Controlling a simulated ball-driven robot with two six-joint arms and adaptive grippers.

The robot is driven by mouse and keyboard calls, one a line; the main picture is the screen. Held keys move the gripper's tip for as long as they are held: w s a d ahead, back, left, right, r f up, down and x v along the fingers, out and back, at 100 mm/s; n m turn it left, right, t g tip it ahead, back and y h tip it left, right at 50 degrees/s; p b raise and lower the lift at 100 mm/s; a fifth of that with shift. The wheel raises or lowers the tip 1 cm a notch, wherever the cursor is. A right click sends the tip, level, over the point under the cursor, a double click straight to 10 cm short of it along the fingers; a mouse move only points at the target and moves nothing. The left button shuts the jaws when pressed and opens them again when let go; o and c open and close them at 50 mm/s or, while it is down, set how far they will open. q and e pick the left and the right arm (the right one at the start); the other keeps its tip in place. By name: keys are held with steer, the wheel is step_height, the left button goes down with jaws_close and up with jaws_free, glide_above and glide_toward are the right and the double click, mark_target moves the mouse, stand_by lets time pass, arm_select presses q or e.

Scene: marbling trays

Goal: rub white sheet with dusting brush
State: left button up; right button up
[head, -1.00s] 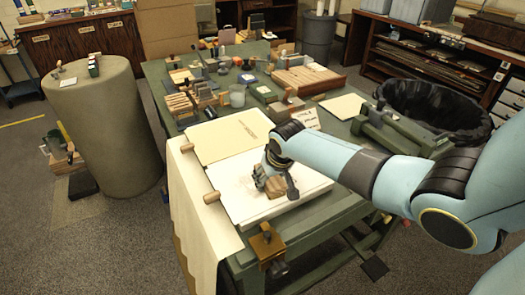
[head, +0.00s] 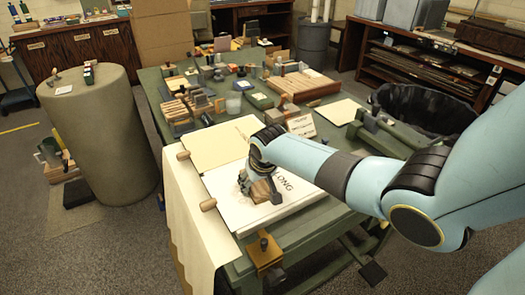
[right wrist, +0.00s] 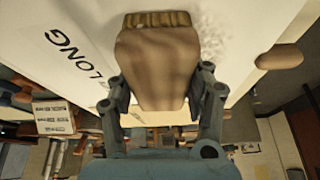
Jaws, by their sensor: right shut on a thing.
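My right gripper (head: 257,184) is over the white sheet (head: 230,214) on the near part of the green table. It is shut on the wooden dusting brush (head: 264,194). In the right wrist view the fingers (right wrist: 160,92) grip both sides of the brush's tan block (right wrist: 158,62), bristles (right wrist: 158,18) toward the sheet (right wrist: 232,35). I cannot tell whether the bristles touch it. Dark letters ending in "LONG" (right wrist: 73,54) show on the sheet beside the brush, with faint grey speckle near the bristles. My left gripper is not in view.
A cream sheet (head: 212,147) lies behind the white one. Wooden knobs (head: 208,205) stick out at the left edge above a hanging cloth (head: 190,215). A clamp (head: 264,254) sits at the front edge. Blocks and boxes crowd the table's far part.

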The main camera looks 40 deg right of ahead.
mark_target(239, 187)
steer(key=shift+w+a+f+p, duration=0.1)
steer(key=shift+w+a, duration=0.2)
steer(key=shift+a, duration=0.85)
steer(key=shift+w+a+r+p, duration=0.15)
steer(key=shift+w+a, duration=0.1)
steer(key=shift+a, duration=0.95)
steer(key=shift+w+a+f+p, duration=0.15)
steer(key=shift+w+a, duration=0.15)
steer(key=shift+a, duration=0.85)
steer(key=shift+w+d+b, duration=0.2)
steer(key=shift+w+b, duration=0.55)
steer(key=shift+w, duration=0.25)
steer(key=shift+s+d+p, duration=0.2)
steer(key=shift+d+p, duration=0.15)
steer(key=shift+d, duration=0.3)
steer(key=shift+s+d+p, duration=0.2)
steer(key=shift+d+p, duration=0.1)
steer(key=shift+d, duration=0.75)
steer(key=shift+s+d, duration=0.3)
steer(key=shift+d, duration=0.85)
steer(key=shift+s+d, duration=0.3)
steer(key=shift+d, duration=0.9)
steer(key=shift+s+d, duration=0.3)
steer(key=shift+d, duration=0.85)
steer(key=shift+p, duration=0.3)
step_height(239, 187, up, 6)
steer(key=p, duration=0.6)
